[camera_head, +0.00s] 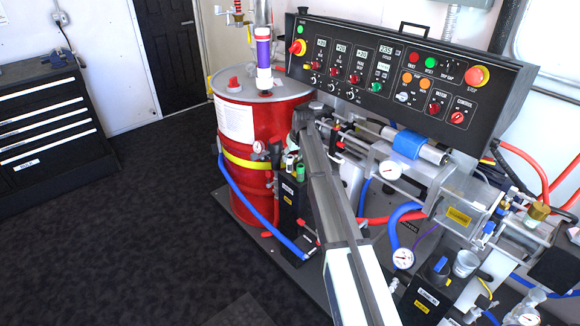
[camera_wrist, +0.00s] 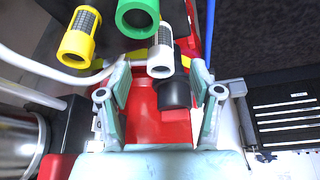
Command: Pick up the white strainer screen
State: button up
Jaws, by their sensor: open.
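The white strainer screen (camera_wrist: 161,62) shows in the wrist view, a short cylinder with a white end collar and a grey mesh body. It lies in the picture between the tips of my gripper (camera_wrist: 159,68), with a gap on each side. My gripper is open, and nothing is held. A green strainer (camera_wrist: 138,16) and a yellow strainer (camera_wrist: 78,40) are at the upper left of the white one. In the head view, the green strainer (camera_head: 300,171) shows on a black box; my arm covers part of this area.
The black box (camera_head: 290,205) stands beside the red drum (camera_head: 250,190). A black drawer cabinet (camera_head: 50,140) stands at left. The dark floor (camera_head: 130,240) between is clear.

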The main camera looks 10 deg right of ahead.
aim_at(290, 157)
jog(key=shift+w+a, duration=0.25)
jog(key=shift+w, duration=0.9)
jog(key=shift+s+p+x, duration=0.15)
jog(key=shift+x, duration=0.55)
jog(key=shift+s+p+x, duration=0.15)
jog(key=shift+x, duration=0.6)
grip_shut()
